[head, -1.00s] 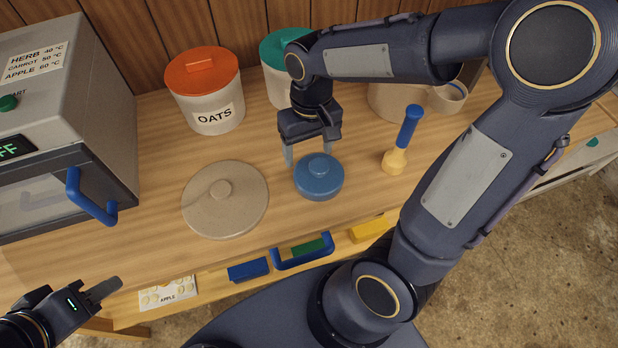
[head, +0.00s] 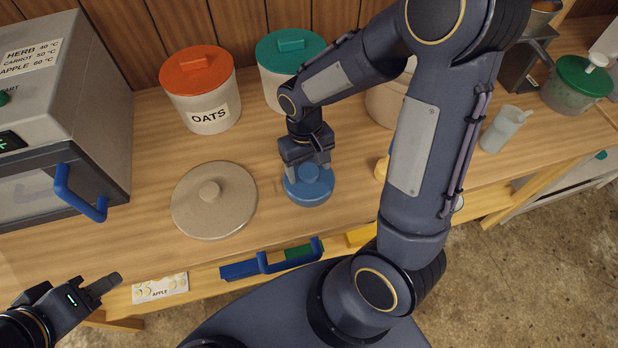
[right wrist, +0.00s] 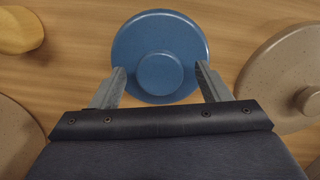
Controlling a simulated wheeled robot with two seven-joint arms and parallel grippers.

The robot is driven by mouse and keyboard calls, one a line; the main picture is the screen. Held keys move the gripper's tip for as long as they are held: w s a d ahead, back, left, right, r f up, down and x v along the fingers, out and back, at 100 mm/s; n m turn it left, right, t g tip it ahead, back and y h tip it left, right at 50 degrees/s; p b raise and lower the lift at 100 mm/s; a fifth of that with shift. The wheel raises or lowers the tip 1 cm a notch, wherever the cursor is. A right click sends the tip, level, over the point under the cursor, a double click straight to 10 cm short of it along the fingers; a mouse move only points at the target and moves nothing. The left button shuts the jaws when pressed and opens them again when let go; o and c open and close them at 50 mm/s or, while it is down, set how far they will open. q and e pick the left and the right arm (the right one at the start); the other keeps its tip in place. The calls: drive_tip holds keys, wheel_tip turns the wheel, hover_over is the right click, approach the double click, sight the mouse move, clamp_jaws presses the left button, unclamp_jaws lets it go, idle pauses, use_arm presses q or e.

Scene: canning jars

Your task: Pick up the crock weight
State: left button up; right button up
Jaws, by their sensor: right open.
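The crock weight, a round blue disc with a central knob (head: 309,193), lies on the wooden worktop in the head view. It also fills the upper middle of the right wrist view (right wrist: 160,73). My right gripper (head: 309,172) is over it, open, with its fingers on either side of the knob. In the right wrist view the fingertips (right wrist: 160,72) overlap the disc's edges; I cannot tell whether they touch it. My left gripper (head: 106,285) is at the lower left, away from the weight; I cannot make out a gap between its fingers.
A beige speckled lid (head: 214,222) lies left of the weight. An orange-lidded OATS crock (head: 201,92) and a teal-lidded crock (head: 290,48) stand behind. A grey oven (head: 75,110) is at the left.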

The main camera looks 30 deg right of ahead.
drive_tip(key=shift+c, duration=0.4)
clamp_jaws()
drive_tip(key=shift+r, duration=0.15)
